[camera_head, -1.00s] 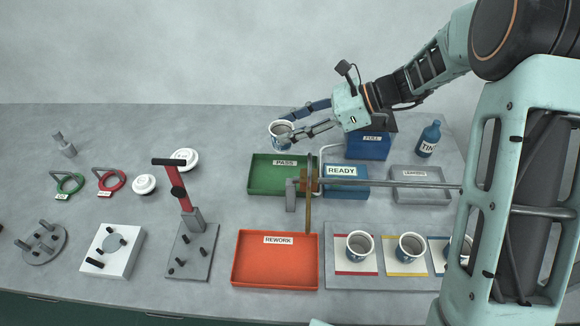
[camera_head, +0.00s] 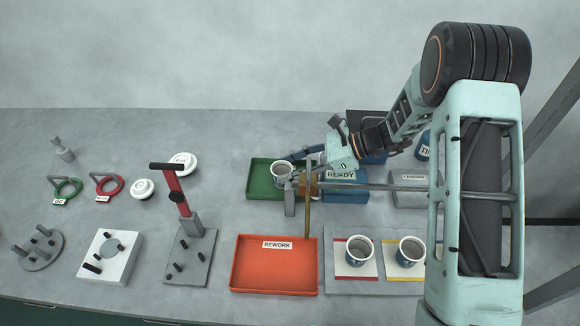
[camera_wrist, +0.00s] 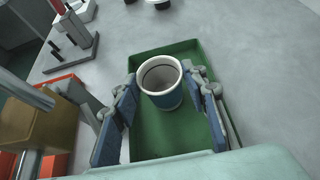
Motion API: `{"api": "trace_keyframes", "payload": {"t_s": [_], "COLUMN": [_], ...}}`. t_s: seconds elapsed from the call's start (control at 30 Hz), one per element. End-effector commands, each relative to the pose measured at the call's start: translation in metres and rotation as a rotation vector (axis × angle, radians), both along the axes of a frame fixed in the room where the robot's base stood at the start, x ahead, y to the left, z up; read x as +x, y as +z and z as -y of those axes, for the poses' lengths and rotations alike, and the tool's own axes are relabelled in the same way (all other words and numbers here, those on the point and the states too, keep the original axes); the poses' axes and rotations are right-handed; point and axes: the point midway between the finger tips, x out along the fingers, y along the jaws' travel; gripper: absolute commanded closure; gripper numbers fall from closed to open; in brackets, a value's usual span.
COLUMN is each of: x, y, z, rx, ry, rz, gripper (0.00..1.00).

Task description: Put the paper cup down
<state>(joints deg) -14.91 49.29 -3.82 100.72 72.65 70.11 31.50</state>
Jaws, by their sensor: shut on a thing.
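The paper cup (camera_head: 282,172), white-rimmed with a blue band, is upright at the green tray (camera_head: 260,190), which was labelled PASS in the earlier view. In the wrist view the cup (camera_wrist: 161,82) stands between the blue finger pads of my gripper (camera_wrist: 163,100), over the tray's green floor (camera_wrist: 150,140). My gripper (camera_head: 298,168) is shut on the cup. I cannot tell whether the cup's base touches the tray floor. The tray's label is hidden behind the cup and gripper.
A post with a horizontal bar (camera_head: 375,187) stands right in front of the tray. The blue READY bin (camera_head: 345,190) is to its right, the orange REWORK tray (camera_head: 275,268) in front. More cups (camera_head: 360,250) stand on coloured mats.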

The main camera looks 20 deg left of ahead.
Motion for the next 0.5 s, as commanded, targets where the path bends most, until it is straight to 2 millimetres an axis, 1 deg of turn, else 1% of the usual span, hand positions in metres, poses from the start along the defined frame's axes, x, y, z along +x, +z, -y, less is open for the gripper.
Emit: {"api": "trace_keyframes", "payload": {"t_s": [0.17,0.2,0.33,0.37,0.5], "x": [0.0000,0.0001,-0.0001,-0.0001,-0.0002], "y": [-0.0040,-0.0041,-0.0031,-0.0031,-0.0030], "z": [0.0005,0.0006,0.0005,0.0005,0.0004], "rx": [0.000,0.000,0.000,0.000,0.000], "ry": [0.000,0.000,0.000,0.000,0.000], "rz": [-0.001,-0.001,-0.001,-0.001,-0.001], "gripper": [0.72,0.59,0.44,0.42,0.42]}}
